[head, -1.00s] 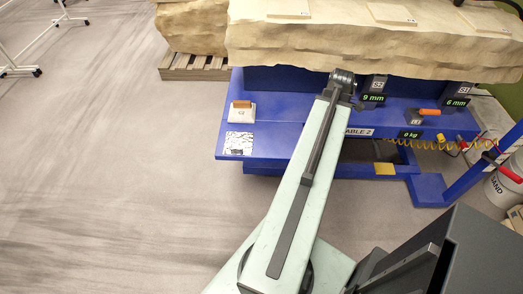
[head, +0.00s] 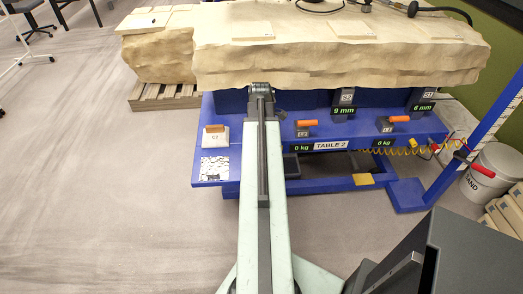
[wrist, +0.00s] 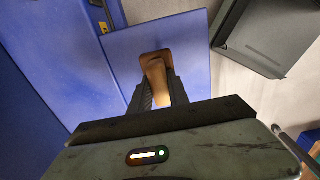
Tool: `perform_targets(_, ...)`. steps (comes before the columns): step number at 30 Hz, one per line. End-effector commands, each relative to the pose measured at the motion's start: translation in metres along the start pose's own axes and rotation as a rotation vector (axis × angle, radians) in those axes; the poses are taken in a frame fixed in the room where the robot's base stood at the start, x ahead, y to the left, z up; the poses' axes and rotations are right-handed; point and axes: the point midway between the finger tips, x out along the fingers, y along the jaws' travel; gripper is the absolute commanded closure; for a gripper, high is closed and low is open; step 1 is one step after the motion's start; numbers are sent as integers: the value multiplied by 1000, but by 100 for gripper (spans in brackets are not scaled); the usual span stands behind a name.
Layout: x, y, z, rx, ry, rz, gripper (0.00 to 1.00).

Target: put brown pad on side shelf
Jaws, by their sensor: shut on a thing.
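In the wrist view the brown pad (wrist: 155,68) is a small brown piece standing between my gripper's (wrist: 158,85) two dark fingers, which are shut on it. Behind it is a flat lighter-blue panel (wrist: 122,45), set at an angle. I cannot tell whether the pad touches this panel, or whether the panel is the side shelf. In the head view my arm hides my gripper and the held pad. The blue ledge (head: 240,160) along the front of table 2 shows on both sides of my arm.
A white block with a brown top (head: 215,134) and a black-and-white patterned tile (head: 214,168) are on the ledge's left. Orange-handled dark pieces (head: 307,128) are to the right. A large tan rock (head: 340,60) overhangs behind. A white bucket (head: 492,172) stands far right.

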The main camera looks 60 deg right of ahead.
Motion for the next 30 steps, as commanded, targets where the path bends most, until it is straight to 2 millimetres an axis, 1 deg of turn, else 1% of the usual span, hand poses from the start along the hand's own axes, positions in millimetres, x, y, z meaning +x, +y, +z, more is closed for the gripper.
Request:
perform_targets(2,3,0,0,0,0,0,100)
perform_targets(7,31,0,0,-1,0,0,100)
perform_targets(9,39,0,0,-1,0,0,100)
perform_targets(16,35,0,0,-1,0,0,100)
perform_targets(20,40,0,0,-2,0,0,100)
perform_targets(21,39,0,0,-2,0,0,73)
perform_targets(23,38,0,0,-2,0,0,57)
perform_targets(30,38,0,0,-2,0,0,57)
